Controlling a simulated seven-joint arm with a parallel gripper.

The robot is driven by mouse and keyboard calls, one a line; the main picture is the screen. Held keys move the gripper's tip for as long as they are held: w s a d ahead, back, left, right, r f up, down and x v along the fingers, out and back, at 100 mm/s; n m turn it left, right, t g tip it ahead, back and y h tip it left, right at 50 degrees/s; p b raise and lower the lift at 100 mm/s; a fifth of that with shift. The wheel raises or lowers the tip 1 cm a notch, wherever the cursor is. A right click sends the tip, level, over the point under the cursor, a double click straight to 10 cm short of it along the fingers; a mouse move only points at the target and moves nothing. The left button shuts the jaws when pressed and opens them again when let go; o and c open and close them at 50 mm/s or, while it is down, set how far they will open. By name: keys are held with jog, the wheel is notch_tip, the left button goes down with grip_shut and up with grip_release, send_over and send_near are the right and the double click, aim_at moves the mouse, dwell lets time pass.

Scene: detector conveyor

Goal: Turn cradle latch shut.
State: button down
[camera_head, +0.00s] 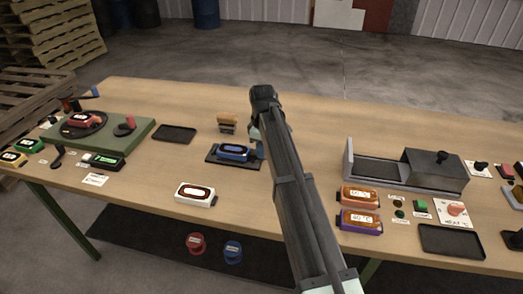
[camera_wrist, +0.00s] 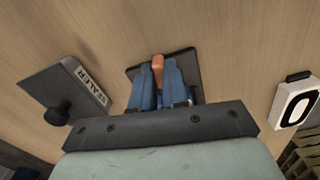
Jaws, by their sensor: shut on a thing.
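My gripper (camera_wrist: 158,72) points down over the cradle's dark plate (camera_wrist: 190,62) in the wrist view. Its two blue fingers are shut on an orange handle (camera_wrist: 158,62), which looks like the cradle latch. The handle's lower part is hidden between the fingers. In the head view my arm covers the cradle's right side, hiding the latch. The latch's exact angle cannot be told.
A white device (camera_head: 195,193) lies in front left. A small tan block (camera_head: 228,122) stands behind the cradle. An empty dark tray (camera_head: 175,133) lies left.

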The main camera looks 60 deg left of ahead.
jog(key=shift+w+a+n, duration=0.1)
jog(key=shift+a+n, duration=0.05)
jog(key=shift+n, duration=0.65)
jog(key=c, duration=1.4)
grip_release()
jog(key=shift+r, duration=0.15)
notch_tip(320, 180, up, 14)
jog(key=shift+f, duration=0.2)
